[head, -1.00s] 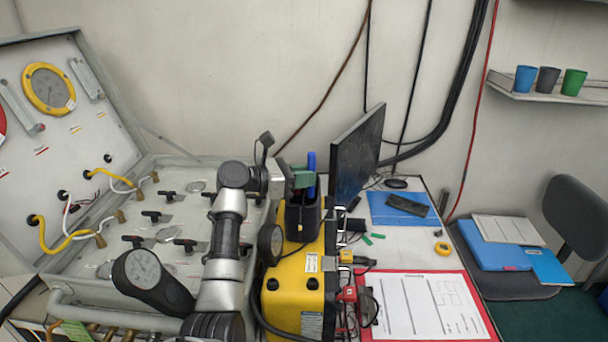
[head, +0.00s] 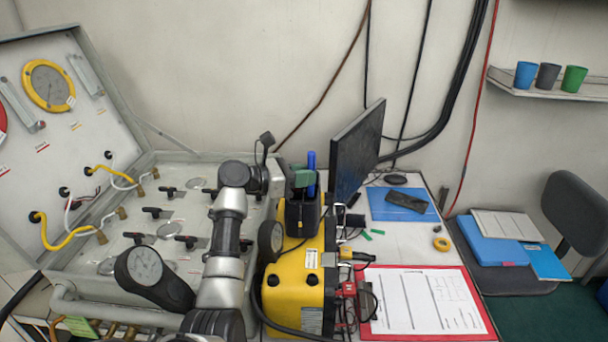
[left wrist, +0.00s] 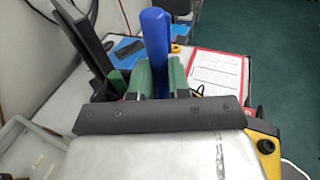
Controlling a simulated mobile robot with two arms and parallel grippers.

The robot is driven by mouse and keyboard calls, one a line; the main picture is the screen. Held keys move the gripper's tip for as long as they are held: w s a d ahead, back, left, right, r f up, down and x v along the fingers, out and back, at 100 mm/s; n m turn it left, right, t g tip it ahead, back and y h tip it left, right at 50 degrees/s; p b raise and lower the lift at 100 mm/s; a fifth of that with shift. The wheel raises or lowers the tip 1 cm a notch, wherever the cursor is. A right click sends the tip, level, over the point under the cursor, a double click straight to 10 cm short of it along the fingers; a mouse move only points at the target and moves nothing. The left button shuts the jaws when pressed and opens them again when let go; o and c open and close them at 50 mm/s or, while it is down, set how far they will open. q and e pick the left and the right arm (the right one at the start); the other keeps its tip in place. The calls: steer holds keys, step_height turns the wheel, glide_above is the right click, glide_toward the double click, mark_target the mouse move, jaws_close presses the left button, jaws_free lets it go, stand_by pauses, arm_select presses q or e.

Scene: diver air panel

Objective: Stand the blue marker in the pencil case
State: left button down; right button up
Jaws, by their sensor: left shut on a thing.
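My left gripper (head: 306,180) has green fingers and is shut on the blue marker (head: 311,160). The marker stands upright, its upper part showing above the fingers. In the left wrist view the blue marker (left wrist: 155,40) rises between the two green fingers (left wrist: 159,78). A black open-topped holder, which looks like the pencil case (head: 302,219), stands on the yellow box directly below the gripper. The marker's lower end is hidden by the fingers and the case, so I cannot tell how far inside it is. My right gripper is not in view.
A dark monitor (head: 357,150) stands close to the right of the marker. The yellow box (head: 290,292) is under the case, with cables along its right side. A red clipboard (head: 366,325), a blue folder (head: 384,208) and yellow tape (head: 441,244) lie on the table at right.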

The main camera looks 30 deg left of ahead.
arm_select(q)
steer(key=shift+f, duration=0.5)
